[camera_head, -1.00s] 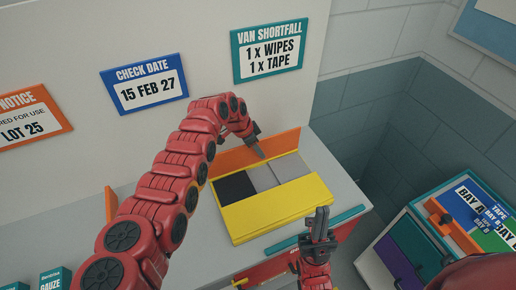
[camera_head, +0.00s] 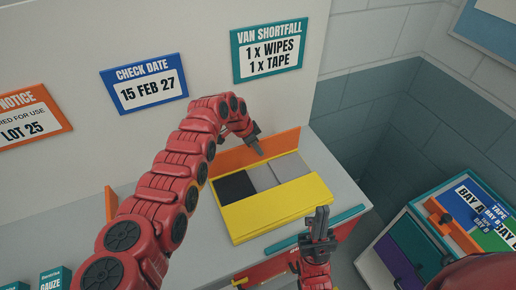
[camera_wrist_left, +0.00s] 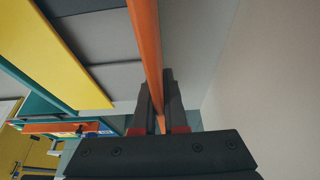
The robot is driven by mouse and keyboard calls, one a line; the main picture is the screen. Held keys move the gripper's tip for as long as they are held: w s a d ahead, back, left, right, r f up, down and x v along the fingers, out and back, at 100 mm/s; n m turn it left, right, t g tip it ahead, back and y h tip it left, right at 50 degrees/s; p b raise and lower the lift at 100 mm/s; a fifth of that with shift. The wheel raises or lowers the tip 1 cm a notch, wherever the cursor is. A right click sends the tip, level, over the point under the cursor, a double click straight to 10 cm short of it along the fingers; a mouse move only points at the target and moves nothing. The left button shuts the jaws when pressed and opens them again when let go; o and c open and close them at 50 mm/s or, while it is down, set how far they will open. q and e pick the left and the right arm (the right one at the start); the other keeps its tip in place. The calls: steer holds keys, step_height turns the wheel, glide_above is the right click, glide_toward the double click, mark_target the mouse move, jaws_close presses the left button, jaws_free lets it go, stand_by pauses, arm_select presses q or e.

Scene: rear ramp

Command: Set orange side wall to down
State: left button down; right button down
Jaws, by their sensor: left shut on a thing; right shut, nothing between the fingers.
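The orange side wall (camera_head: 232,157) stands upright along the far side of the box on the counter, nearest the white panel. The yellow side wall (camera_head: 280,210) lies folded outward on the near side. My right gripper (camera_head: 321,218) is shut and empty, pointing up in front of the counter's near edge, below the yellow wall.
The box floor has dark and grey panels (camera_head: 263,177). A teal strip (camera_head: 315,230) lies at the counter's front edge. A cabinet with coloured labels (camera_head: 440,230) stands at right. Signs hang on the white panel behind. The grey counter (camera_head: 335,180) is bare right of the box.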

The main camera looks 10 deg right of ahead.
stand_by(0.8)
arm_select(q)
steer(key=shift+s+d+r+t+p, duration=0.15)
steer(key=shift+s+t+p, duration=0.3)
steer(key=shift+p, duration=0.95)
steer(key=shift+s+d+f+t+p, duration=0.1)
steer(key=shift+s+f+t+p, duration=0.15)
steer(key=shift+t, duration=0.2)
steer(key=shift+s+d+f+m+t+y, duration=0.1)
steer(key=shift+s+m+t+y, duration=0.2)
steer(key=shift+t, duration=0.1)
steer(key=shift+s+d+f+t+b, duration=0.2)
steer(key=shift+s+t+b, duration=0.25)
steer(key=shift+t+b, duration=0.35)
steer(key=shift+s+d+f+m+t+y+b, duration=0.1)
steer(key=shift+s+m+t+y+b, duration=0.35)
steer(key=shift+t+b, duration=0.5)
